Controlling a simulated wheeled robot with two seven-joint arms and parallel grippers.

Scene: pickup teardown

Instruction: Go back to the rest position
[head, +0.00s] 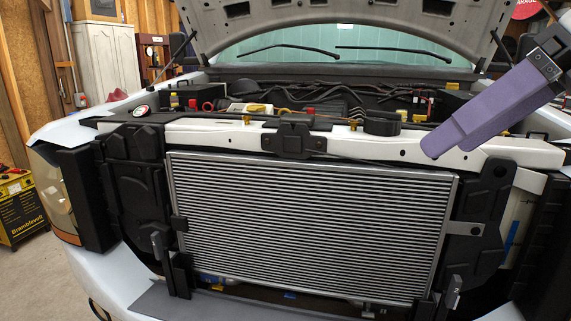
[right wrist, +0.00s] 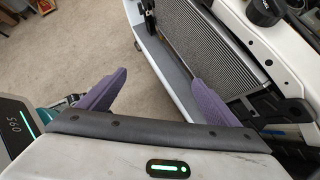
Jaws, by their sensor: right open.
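My right gripper (head: 440,144) comes in from the upper right in the head view. Its purple fingers point down and left, in front of the right end of the pickup's white front crossbar (head: 350,143). In the right wrist view the two purple fingers of the right gripper (right wrist: 160,79) stand wide apart with nothing between them. I cannot tell from the head view how far the fingers are from the crossbar. My left gripper is in neither view.
The pickup's finned radiator (head: 310,225) stands exposed below the crossbar, under the raised hood (head: 350,22). The engine bay holds hoses and caps. A yellow-and-black unit (head: 18,210) stands at the left. The right wrist view shows open floor (right wrist: 90,45) beside the truck.

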